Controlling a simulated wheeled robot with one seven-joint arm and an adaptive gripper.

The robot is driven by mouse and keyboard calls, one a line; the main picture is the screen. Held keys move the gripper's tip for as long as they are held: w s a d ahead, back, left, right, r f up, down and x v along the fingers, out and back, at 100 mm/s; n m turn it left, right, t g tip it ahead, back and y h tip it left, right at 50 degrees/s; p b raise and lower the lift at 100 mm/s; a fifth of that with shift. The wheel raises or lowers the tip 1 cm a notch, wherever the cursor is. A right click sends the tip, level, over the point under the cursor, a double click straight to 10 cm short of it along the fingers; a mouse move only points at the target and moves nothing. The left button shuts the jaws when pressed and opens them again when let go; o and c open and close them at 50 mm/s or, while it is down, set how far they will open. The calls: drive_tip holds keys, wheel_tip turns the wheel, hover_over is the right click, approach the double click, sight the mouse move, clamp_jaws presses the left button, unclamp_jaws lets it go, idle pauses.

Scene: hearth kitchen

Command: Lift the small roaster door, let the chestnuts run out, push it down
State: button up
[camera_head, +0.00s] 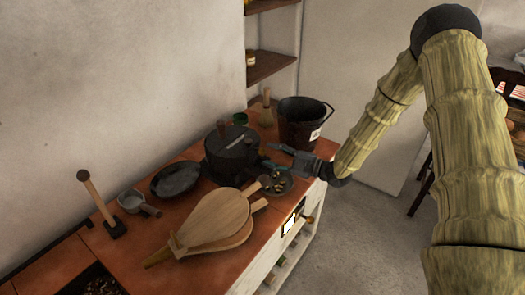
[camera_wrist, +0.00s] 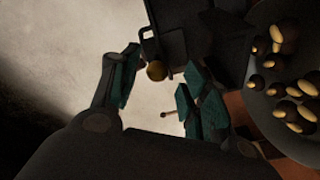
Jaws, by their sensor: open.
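The black roaster (camera_head: 228,158) stands on the counter in the head view. In the wrist view, a dark slotted piece, apparently the small roaster door (camera_wrist: 152,45), carries a round brassy knob (camera_wrist: 157,70). My gripper (camera_wrist: 160,88) is open with teal-padded fingers, and the knob appears between or just beyond the fingertips, not gripped. In the head view my gripper (camera_head: 275,156) is at the roaster's right side. Several chestnuts (camera_wrist: 285,80) lie in a round dark dish (camera_head: 289,188) below. I cannot tell how far the door is raised.
Wooden bellows (camera_head: 213,220) lie in front of the roaster. A dark bucket (camera_head: 302,125) stands behind my gripper. Open floor lies right of the counter.

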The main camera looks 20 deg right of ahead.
sight(265, 151)
drive_tip(key=shift+w+a+r, duration=0.15)
drive_tip(key=shift+w+a, duration=0.25)
drive_tip(key=shift+a, duration=0.25)
drive_tip(key=shift+w+a+r, duration=0.15)
drive_tip(key=shift+w+a, duration=0.25)
drive_tip(key=shift+a, duration=0.2)
drive_tip(key=shift+w+a, duration=0.35)
drive_tip(key=shift+f, duration=0.1)
clamp_jaws()
